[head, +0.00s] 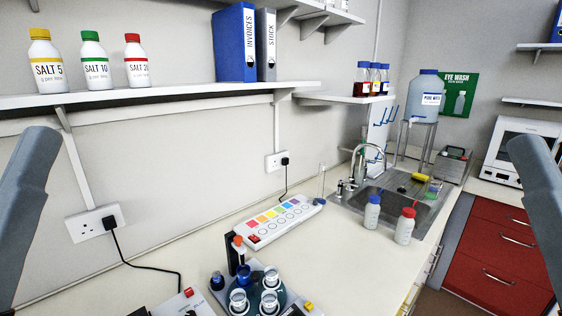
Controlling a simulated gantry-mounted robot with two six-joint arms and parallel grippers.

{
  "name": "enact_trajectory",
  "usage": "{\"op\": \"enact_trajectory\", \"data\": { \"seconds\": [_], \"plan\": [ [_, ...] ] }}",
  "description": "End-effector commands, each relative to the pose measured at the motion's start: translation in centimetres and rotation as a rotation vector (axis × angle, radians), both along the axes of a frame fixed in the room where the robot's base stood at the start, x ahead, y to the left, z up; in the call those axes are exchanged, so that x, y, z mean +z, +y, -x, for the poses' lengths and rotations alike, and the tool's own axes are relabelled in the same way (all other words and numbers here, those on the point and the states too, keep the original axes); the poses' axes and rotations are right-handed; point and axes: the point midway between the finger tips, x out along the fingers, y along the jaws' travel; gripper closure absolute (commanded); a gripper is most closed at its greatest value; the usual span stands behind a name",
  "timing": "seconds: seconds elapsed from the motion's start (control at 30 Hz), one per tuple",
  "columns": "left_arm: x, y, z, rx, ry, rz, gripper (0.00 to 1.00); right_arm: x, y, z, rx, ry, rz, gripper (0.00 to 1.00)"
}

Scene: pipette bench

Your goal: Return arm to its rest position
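Grey links of my two arms show at the left and right edges of the head view, both raised and slanting. Neither gripper shows, so I cannot see whether either holds anything. No arm link visibly touches anything on the bench.
A black stand with an orange-topped item (239,254) and several glass beakers (239,301) are at the front centre. A white strip with coloured squares (268,222) lies behind. Two capped bottles (405,226) stand by the sink (398,196). The worktop (340,265) between is clear.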

Motion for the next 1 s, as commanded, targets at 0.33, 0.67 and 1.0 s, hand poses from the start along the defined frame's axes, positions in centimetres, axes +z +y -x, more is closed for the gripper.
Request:
{"op": "enact_trajectory", "data": {
  "seconds": [0.33,0.67,1.0],
  "plan": [
    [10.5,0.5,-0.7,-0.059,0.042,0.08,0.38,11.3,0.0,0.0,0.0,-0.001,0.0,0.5],
    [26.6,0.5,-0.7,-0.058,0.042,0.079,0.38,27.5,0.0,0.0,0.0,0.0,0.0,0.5],
    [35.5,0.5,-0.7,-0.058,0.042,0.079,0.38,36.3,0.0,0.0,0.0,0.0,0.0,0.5]
  ]
}}
